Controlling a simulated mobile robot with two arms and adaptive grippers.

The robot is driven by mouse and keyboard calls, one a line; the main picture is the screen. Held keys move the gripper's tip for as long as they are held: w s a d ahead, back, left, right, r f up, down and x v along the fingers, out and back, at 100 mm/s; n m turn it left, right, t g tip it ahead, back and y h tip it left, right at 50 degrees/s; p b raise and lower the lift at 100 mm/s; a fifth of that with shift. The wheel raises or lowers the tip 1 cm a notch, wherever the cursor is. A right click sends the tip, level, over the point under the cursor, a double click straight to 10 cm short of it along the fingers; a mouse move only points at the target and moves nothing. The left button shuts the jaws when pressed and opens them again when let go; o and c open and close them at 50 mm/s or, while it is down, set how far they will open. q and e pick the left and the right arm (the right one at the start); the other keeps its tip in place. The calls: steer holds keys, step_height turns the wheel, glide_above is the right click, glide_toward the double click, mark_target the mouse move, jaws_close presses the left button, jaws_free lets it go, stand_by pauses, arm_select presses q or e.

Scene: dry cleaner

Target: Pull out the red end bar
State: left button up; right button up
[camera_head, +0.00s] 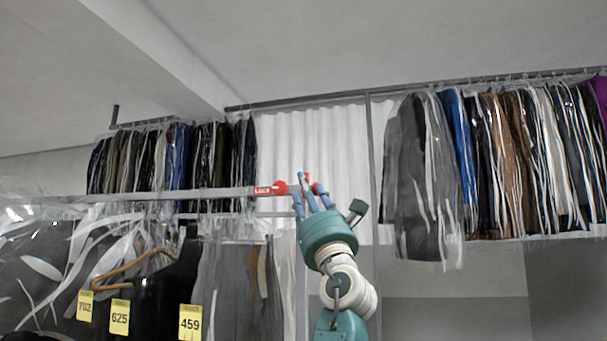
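The red end bar (280,188) is at the right end of a long grey rail, beside a red label (262,190) that seems to read LOCK. More red shows between and just right of my fingers. My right gripper (308,188), with blue fingers and a teal palm, reaches up from below at this end. Its fingers overlap the red part and hide some of it. I cannot tell whether they touch it or have closed on it. My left gripper is not in view.
Bagged garments (130,280) hang below the rail at left, with yellow tags (190,322) numbered 702, 625 and 459. Other garments hang on racks at the back left (180,155) and right (425,180). A grey upright post (371,140) stands behind my arm.

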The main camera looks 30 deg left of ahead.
arm_select(q)
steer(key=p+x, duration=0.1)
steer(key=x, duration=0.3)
steer(key=shift+p, duration=0.3)
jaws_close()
